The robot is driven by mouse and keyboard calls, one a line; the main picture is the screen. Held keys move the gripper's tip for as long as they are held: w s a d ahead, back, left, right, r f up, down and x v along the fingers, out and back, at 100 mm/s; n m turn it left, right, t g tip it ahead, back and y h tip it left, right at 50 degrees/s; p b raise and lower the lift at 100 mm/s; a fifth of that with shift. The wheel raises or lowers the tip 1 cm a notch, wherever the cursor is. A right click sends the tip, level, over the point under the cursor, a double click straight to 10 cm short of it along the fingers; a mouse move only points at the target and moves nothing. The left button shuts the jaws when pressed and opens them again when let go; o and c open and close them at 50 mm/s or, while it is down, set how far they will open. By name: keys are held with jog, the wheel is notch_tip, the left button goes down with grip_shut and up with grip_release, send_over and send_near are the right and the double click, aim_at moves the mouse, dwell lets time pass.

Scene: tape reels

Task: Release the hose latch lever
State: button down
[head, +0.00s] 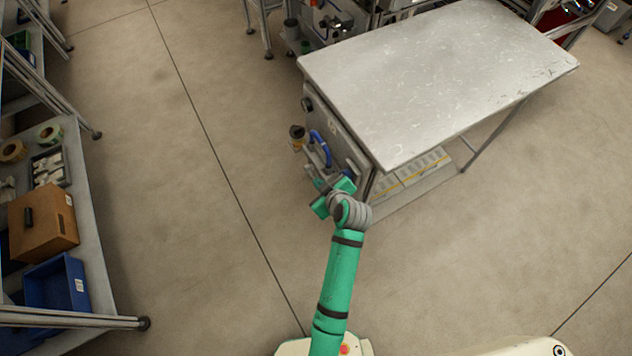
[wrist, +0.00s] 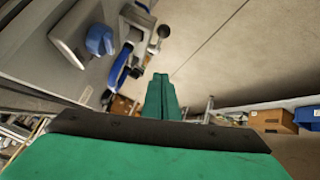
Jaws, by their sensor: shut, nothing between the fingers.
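My green gripper (head: 319,186) is in front of the panel, just below the hose in the head view. In the wrist view its fingers (wrist: 160,80) are together and empty, apart from the blue parts. My wrist hides part of the panel in the head view.
The metal table (head: 430,80) extends to the right, with a lower shelf beneath. A shelf at the left holds tape reels (head: 48,135), a brown box (head: 42,220) and a blue bin (head: 57,283). The floor between is clear.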

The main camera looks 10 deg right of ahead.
jog(key=shift+w+f, duration=0.1)
jog(key=w+f, duration=0.1)
jog(key=f, duration=0.2)
jog(key=w+f, duration=0.2)
jog(key=f, duration=0.1)
jog(key=w+f, duration=0.2)
jog(key=f, duration=0.2)
jog(key=shift+w+d, duration=0.1)
jog(key=shift+w, duration=0.15)
jog(key=shift+f+t, duration=0.2)
jog(key=shift+t, duration=0.1)
dwell(0.3)
